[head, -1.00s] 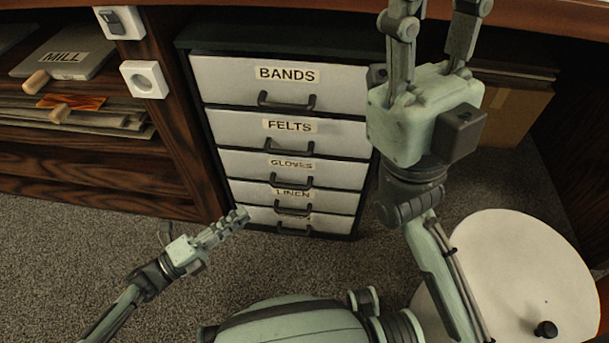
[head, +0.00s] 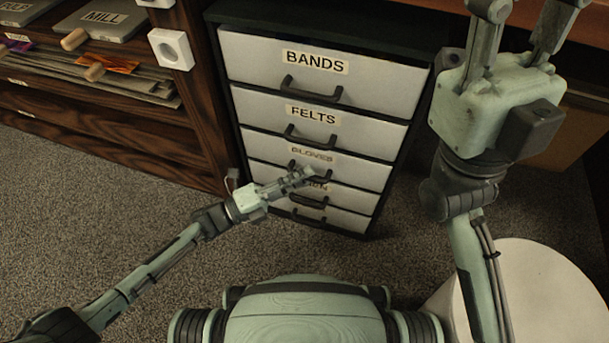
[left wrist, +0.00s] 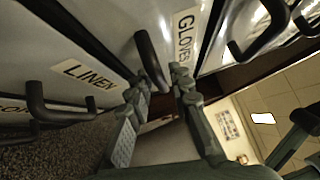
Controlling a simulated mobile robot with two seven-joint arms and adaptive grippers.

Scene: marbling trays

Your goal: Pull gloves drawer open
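The gloves drawer (head: 262,147) is the third white front down in the cabinet and looks flush with the others. Its GLOVES label shows in the left wrist view (left wrist: 185,38). Its dark handle (left wrist: 148,58) sticks out towards the gripper. My left gripper (head: 308,173) is in front of this drawer and covers part of the handle in the head view. In the left wrist view its fingers (left wrist: 161,82) are apart, with the handle's near end at the gap between the tips. I cannot tell whether they touch it. My right gripper (head: 528,22) is raised at upper right, fingers spread, tips cut off.
The bands drawer (head: 250,60) and felts drawer (head: 262,112) are above, and the linen drawer (left wrist: 85,75) is below, all with protruding handles. A wooden shelf unit (head: 90,140) stands left. A white round top (head: 530,290) is at lower right. Carpet is free in front.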

